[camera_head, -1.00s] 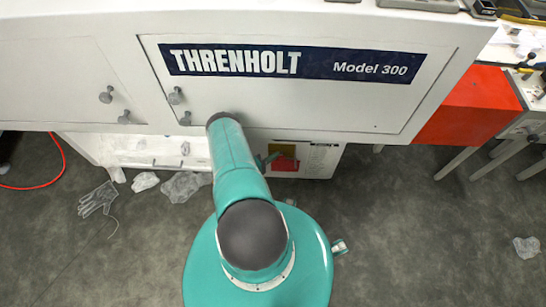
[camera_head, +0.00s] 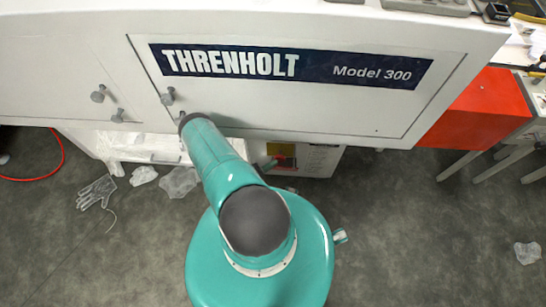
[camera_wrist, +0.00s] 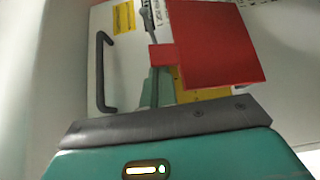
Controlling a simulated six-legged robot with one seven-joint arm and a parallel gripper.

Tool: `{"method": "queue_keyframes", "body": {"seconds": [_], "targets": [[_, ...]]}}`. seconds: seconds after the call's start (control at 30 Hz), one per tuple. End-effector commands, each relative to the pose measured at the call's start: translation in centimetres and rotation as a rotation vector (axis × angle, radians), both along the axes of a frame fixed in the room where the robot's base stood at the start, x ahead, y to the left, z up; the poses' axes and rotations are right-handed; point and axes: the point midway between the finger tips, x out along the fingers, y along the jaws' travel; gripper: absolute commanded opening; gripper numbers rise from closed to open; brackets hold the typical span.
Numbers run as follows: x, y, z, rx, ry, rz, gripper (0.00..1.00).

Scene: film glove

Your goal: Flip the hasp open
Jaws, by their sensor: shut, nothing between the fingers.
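The red hasp (camera_wrist: 215,45) shows large in the wrist view, a flat red plate with a small red tab (camera_wrist: 162,54) on its left side. It stands on a white cabinet front with yellow labels. In the head view a small red patch (camera_head: 285,163) shows on the white lower panel. My gripper (camera_wrist: 160,72) is shut and empty; its narrow teal fingers point up to the small red tab and overlap it in the picture. I cannot tell whether they touch. The hasp's hinge and catch are not clear.
A black bar handle (camera_wrist: 104,72) is left of the hasp. The white Threnholt machine (camera_head: 300,105) overhangs the lower panel. A red box (camera_head: 475,110) stands at right. A glove (camera_head: 97,190) and crumpled plastic (camera_head: 180,182) lie on the floor at left.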

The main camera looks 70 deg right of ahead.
Motion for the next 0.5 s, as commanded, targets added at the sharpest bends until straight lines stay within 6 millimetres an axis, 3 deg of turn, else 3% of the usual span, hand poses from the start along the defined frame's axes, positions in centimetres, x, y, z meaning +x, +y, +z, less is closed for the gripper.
{"method": "queue_keyframes", "body": {"seconds": [0.5], "targets": [[-0.7,5.2,-2.3,0.003,0.002,0.005,0.0]]}}
